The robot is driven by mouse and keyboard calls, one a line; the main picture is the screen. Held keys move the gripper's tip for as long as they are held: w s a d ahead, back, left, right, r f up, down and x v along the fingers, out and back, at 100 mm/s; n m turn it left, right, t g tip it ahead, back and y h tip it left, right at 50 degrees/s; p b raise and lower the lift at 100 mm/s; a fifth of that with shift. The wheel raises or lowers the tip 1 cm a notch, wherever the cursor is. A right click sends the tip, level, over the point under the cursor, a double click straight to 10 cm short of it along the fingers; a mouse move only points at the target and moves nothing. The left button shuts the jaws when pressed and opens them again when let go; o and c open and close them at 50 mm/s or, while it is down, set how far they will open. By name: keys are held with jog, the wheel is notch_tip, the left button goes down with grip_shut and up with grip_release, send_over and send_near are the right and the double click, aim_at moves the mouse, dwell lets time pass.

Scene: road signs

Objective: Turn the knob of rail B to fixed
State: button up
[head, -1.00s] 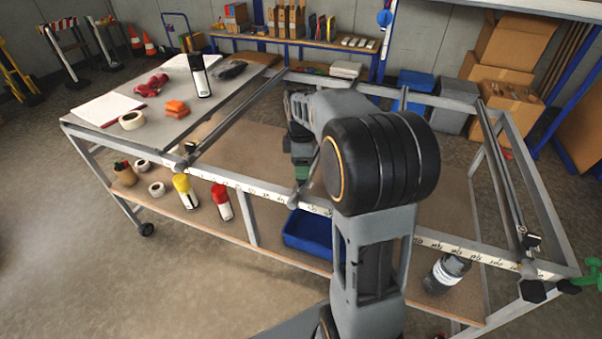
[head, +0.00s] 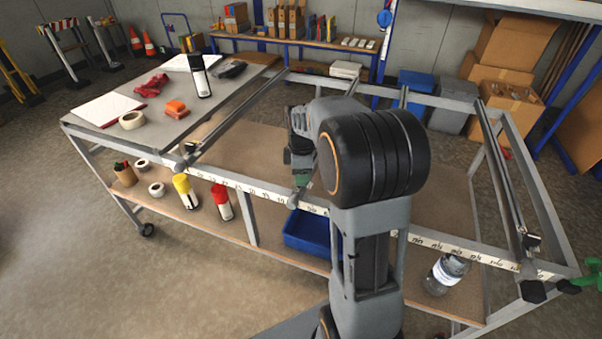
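A long table frame carries three cross rails with knobs at their front ends. The left rail (head: 237,112) has a grey knob (head: 180,164). The middle rail is mostly hidden behind my arm; its grey knob (head: 293,200) shows at the scaled front bar (head: 262,192). The right rail (head: 506,180) ends at a dark knob (head: 533,291). No rail letters or knob markings are readable. My gripper (head: 301,180) points down just above the middle knob, at or very close to it. Its fingers are small and partly hidden, so contact and opening cannot be made out.
A grey tabletop at left holds an orange block (head: 176,109), a tape roll (head: 132,120) and a white-and-black bottle (head: 200,77). Below are a blue bin (head: 305,232), a clear jar (head: 446,273), and yellow (head: 185,190) and red (head: 222,202) capped bottles.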

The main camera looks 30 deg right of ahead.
jog(key=c, duration=0.4)
jog(key=m, duration=0.7)
jog(key=shift+m+p, duration=0.3)
jog(key=shift+m, duration=0.1)
jog(key=m, duration=0.5)
jog(key=shift+m, duration=2.5)
